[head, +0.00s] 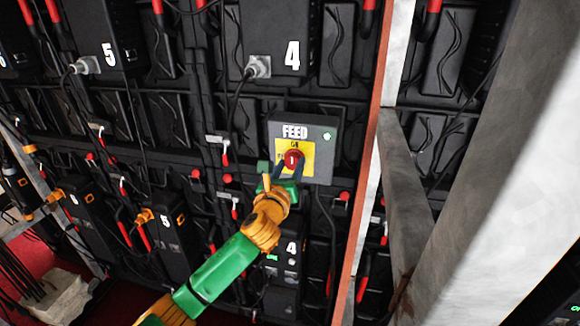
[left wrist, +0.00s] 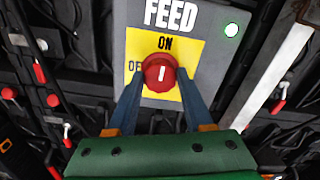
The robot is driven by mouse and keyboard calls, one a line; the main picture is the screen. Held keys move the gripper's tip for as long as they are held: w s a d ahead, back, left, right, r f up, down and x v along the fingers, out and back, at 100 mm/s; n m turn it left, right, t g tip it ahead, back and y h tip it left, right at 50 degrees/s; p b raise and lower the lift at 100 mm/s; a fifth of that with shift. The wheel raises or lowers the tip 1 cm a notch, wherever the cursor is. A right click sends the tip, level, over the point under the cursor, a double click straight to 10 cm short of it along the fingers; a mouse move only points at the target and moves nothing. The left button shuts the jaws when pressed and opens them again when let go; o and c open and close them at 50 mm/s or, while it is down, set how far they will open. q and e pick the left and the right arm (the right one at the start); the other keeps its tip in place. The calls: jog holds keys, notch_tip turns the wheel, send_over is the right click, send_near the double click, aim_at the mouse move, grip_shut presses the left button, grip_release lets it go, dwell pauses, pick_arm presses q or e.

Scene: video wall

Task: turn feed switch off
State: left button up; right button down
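The grey FEED switch box (head: 322,133) is fixed to the back of the video wall, below the panel marked 4. A round red knob (head: 292,159) sits on its yellow ON/OFF plate (head: 308,160). In the left wrist view the white mark on the knob (left wrist: 160,73) stands upright, towards ON. A small light (left wrist: 231,30) on the box glows pale green. My left gripper (head: 288,170) is open in front of the switch. Its two blue fingers lie on either side of the knob's lower part; I cannot tell whether they touch it. My right gripper is not in view.
Black wall panels with cables, red handles and connectors surround the box. A large pale beam (head: 510,180) and a thinner upright post (head: 372,180) stand to its right. Grey blocks (head: 60,295) lie on the red floor at lower left.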

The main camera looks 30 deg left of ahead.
pick_arm(q)
grip_shut()
jog(key=n+p, duration=0.1)
jog(key=n, duration=0.2)
jog(key=shift+n, duration=0.4)
jog(key=n+p, duration=0.1)
jog(key=n, duration=0.3)
jog(key=shift+f+n, duration=0.1)
jog(key=shift+n, duration=0.2)
jog(key=n, duration=0.4)
jog(key=shift+f+n, duration=0.15)
jog(key=shift+n, duration=2.65)
